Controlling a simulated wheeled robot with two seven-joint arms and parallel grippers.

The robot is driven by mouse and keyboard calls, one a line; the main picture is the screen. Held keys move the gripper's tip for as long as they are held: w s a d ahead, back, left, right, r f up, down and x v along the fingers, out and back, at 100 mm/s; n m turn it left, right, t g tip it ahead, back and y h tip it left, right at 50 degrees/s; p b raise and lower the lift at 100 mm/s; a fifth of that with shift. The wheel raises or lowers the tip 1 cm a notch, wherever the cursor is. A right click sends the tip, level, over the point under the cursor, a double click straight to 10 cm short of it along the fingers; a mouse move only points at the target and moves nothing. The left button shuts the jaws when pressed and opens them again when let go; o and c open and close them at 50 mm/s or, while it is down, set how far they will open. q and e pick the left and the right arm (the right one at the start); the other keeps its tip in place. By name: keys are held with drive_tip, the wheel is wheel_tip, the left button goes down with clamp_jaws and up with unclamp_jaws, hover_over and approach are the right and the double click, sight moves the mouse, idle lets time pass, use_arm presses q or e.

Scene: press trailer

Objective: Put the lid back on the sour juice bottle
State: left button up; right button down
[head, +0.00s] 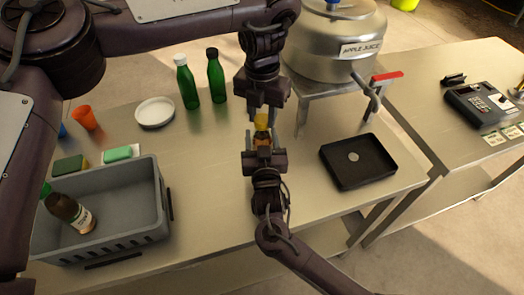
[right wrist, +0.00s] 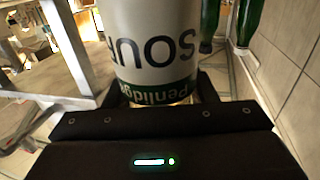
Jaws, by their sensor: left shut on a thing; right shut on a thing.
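My left gripper (head: 262,104) comes down from above and is shut on a yellow lid (head: 262,121). My right gripper (head: 263,152) is below it, shut on the sour juice bottle, whose small orange-brown part (head: 262,138) shows between the grippers. In the right wrist view the bottle's white label (right wrist: 155,45) fills the top centre, with "SOUR" upside down and a green band below, between the right gripper's fingers (right wrist: 160,92). The lid is directly above or on the bottle; I cannot tell whether they touch. Much of the bottle is hidden by the grippers.
A grey crate (head: 165,190) holds a brown green-capped bottle (head: 70,213). Two green bottles (head: 187,85) (head: 216,80), a white dish (head: 155,112) and an orange cup (head: 84,118) stand behind. A black tray (head: 340,172) and the apple juice tank (head: 335,45) are right. Metal tabletop (head: 210,190) is clear between.

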use_arm(q)
drive_tip(key=o, duration=1.2)
drive_tip(key=shift+c, duration=0.2)
drive_tip(key=shift+r, duration=0.1)
wheel_tip(320, 180, up, 12)
drive_tip(key=shift+w, duration=0.1)
use_arm(e)
drive_tip(key=c, duration=0.5)
unclamp_jaws()
drive_tip(key=shift+s, duration=0.15)
